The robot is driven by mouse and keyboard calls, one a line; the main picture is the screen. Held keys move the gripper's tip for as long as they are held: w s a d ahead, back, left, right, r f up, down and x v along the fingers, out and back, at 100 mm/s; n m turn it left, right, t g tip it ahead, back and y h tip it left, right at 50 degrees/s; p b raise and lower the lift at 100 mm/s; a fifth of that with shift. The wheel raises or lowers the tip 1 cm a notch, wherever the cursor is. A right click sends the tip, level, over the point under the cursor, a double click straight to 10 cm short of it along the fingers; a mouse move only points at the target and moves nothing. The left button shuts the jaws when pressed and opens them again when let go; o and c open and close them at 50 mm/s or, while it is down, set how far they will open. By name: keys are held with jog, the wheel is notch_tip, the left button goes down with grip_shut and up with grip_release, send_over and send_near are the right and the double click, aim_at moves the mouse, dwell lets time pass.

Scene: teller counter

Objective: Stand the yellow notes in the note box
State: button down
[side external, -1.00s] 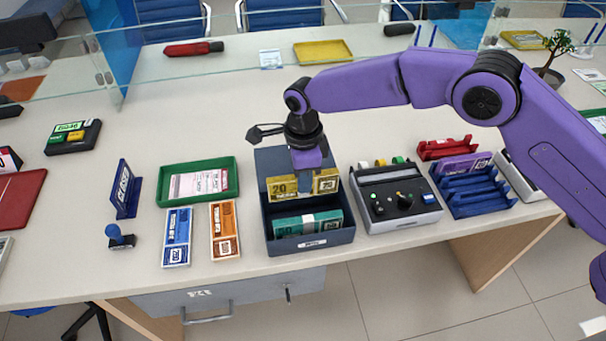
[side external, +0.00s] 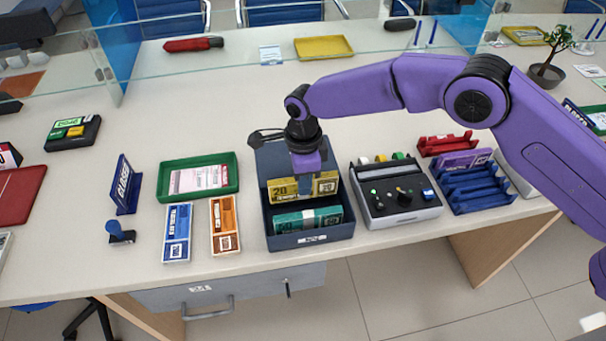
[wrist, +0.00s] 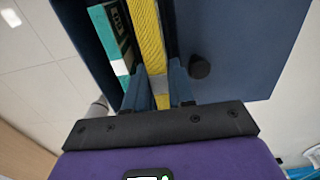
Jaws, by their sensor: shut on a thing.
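The yellow notes (side external: 284,190) are a banded bundle held on edge at the note box, behind the teal notes (side external: 308,219). The note box (side external: 312,240) is dark blue with its lid raised at the back. My gripper (side external: 306,182) points down over the box and is shut on the yellow notes. In the wrist view the yellow notes (wrist: 148,40) run between the fingers, with the teal notes (wrist: 112,40) to their left. The lower edge of the yellow notes is hidden inside the box, so I cannot tell if it touches the floor.
Blue notes (side external: 177,232) and orange notes (side external: 225,224) lie left of the box. A green tray (side external: 163,181) is behind them. A grey device (side external: 405,212) stands close on the right, beside a blue rack (side external: 482,201). A glass screen crosses the back.

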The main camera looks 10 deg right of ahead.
jog(key=shift+f, duration=1.95)
jog(key=shift+r, duration=0.15)
jog(key=shift+r, duration=1.9)
